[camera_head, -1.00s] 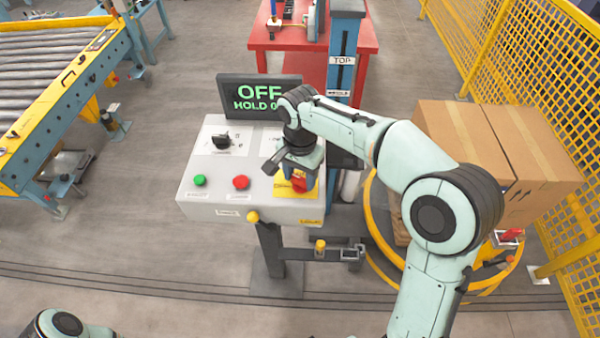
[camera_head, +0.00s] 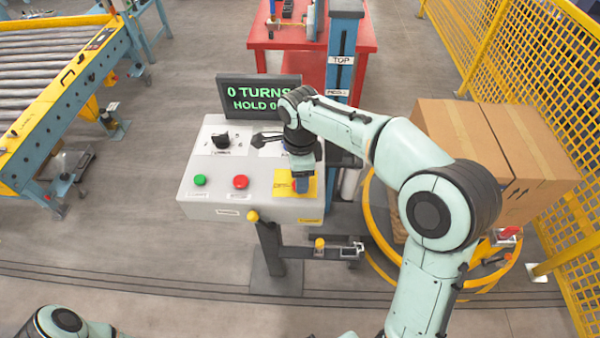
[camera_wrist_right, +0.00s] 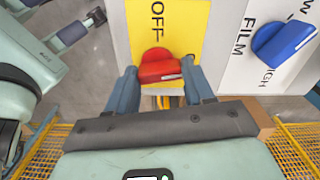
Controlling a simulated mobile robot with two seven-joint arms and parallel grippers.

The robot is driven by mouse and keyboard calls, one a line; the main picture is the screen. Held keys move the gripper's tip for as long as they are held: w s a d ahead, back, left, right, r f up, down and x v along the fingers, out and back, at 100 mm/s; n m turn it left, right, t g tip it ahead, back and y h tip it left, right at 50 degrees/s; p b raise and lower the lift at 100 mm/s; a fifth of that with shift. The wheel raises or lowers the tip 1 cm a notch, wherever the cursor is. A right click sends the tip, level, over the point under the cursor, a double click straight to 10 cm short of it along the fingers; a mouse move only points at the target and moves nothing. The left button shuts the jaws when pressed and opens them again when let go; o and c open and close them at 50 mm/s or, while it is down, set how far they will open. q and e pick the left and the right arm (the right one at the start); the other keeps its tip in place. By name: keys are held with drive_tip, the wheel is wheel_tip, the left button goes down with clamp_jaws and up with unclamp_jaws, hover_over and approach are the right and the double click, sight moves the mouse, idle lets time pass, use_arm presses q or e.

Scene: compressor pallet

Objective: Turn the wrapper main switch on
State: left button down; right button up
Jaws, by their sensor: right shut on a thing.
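The wrapper main switch is a red knob (camera_wrist_right: 159,68) on a yellow plate (camera_wrist_right: 190,25) marked OFF in the right wrist view. My right gripper (camera_wrist_right: 161,84) is shut on it, one blue-grey finger on each side. In the head view the right gripper (camera_head: 303,183) points down over the yellow plate (camera_head: 283,186) at the right front of the grey control box (camera_head: 256,212), and the knob is hidden behind it. The display (camera_head: 258,97) on the box reads "0 TURNS" and "HOLD 0", its end covered by my arm. My left gripper is out of view.
A black knob (camera_head: 221,141), a green button (camera_head: 200,180) and a red button (camera_head: 240,182) share the panel. A blue knob (camera_wrist_right: 284,40) sits beside the yellow plate. Cartons (camera_head: 460,150) and yellow mesh fencing (camera_head: 530,70) stand to the right.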

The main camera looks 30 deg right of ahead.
drive_tip(key=shift+m, duration=1)
drive_tip(key=o, duration=1)
drive_tip(key=shift+o, duration=0.2)
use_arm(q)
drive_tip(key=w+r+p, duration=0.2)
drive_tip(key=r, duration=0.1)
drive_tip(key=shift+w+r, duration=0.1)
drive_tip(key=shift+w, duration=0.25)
use_arm(e)
wheel_tip(320, 180, up, 14)
drive_tip(key=shift+f, duration=0.25)
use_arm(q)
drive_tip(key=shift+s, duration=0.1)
use_arm(e)
drive_tip(key=shift+f, duration=0.1)
